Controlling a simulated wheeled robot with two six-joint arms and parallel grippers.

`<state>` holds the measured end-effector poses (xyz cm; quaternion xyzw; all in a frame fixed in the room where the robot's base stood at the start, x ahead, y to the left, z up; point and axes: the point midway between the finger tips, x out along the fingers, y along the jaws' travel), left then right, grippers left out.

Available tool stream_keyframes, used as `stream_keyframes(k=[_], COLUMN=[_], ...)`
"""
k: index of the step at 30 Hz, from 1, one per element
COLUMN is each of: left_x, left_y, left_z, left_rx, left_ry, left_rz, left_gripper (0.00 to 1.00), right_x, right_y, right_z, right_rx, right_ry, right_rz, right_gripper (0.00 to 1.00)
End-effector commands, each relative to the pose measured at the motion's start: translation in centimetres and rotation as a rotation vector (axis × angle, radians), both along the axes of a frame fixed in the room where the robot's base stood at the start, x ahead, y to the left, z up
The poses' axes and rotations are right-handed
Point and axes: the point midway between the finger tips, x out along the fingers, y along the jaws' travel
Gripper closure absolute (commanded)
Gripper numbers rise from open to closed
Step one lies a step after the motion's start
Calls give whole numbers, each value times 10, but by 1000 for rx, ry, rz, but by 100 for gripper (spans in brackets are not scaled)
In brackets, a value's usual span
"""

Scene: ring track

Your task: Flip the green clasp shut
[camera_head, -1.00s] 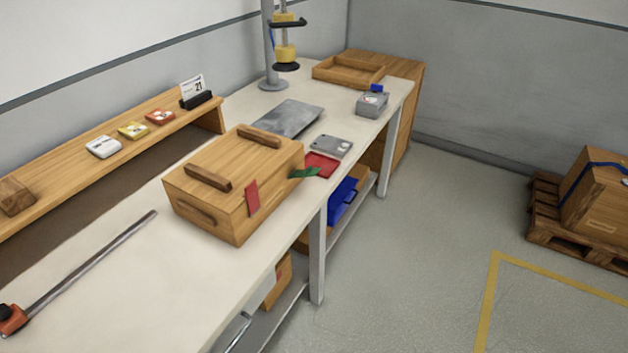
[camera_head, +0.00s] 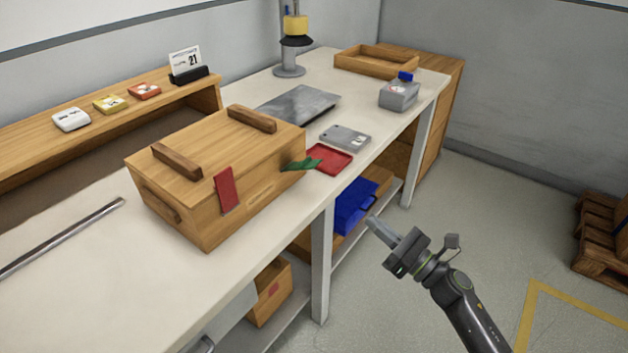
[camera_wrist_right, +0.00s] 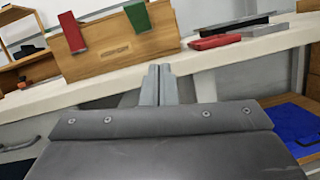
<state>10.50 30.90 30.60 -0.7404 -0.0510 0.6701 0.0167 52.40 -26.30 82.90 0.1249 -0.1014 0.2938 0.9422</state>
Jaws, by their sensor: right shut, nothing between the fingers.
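The wooden box (camera_head: 262,205) stands on the workbench with its lid down. The green clasp (camera_head: 300,164) sticks outward from the right part of the box's front, not flat against it. It also shows in the wrist view (camera_wrist_right: 138,16). The red clasp (camera_head: 226,189) lies flat against the box front, and in the wrist view it is at the left (camera_wrist_right: 72,33). My right gripper (camera_head: 373,222) is shut and empty, in front of the bench and apart from the box. Its fingers (camera_wrist_right: 160,72) point toward the box in the wrist view. My left gripper is out of view.
A red tray (camera_head: 330,158) and a grey device (camera_head: 345,138) lie just beyond the green clasp. The bench edge runs below the box. A blue bin (camera_head: 355,207) sits on the shelf underneath. The floor (camera_head: 480,220) right of the bench is open.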

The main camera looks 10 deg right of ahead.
Motion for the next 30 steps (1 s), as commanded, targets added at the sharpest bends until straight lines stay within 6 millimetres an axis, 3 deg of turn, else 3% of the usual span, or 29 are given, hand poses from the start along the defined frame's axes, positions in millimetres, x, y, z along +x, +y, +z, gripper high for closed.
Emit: stream_keyframes(k=[6, 18, 23, 30], left_x=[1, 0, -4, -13], left_y=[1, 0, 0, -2], left_z=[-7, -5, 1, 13], left_rx=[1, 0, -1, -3], left_ry=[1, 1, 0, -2], left_rz=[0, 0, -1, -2], left_gripper=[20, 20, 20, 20], right_x=[-7, -4, 11, 50], right_y=[14, 16, 28, 58], right_z=[17, 20, 28, 45], right_rx=[-125, -125, -122, -120], right_ry=[-124, -127, -128, -127], right_rz=[32, 32, 31, 32], right_gripper=[100, 100, 100, 100])
